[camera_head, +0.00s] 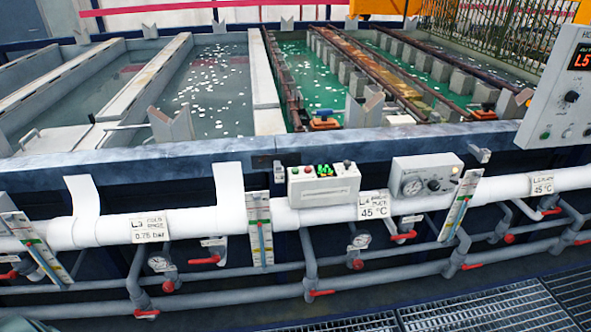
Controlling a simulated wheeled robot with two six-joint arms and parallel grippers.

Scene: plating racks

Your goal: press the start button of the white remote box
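The white remote box (323,189) sits on the thick white pipe just right of the picture's middle, in front of the tank edge. The markings on the buttons are too small to read, so I cannot tell which is the start button. Nothing touches or covers the box. Neither of my grippers is in view.
A grey box with a gauge (425,176) stands to the right on the same pipe (200,220). Red-handled valves (206,260) and thinner pipes run below. Behind are open tanks of liquid (215,90). A control panel (556,105) stands at the right edge. Metal grating (480,308) covers the floor.

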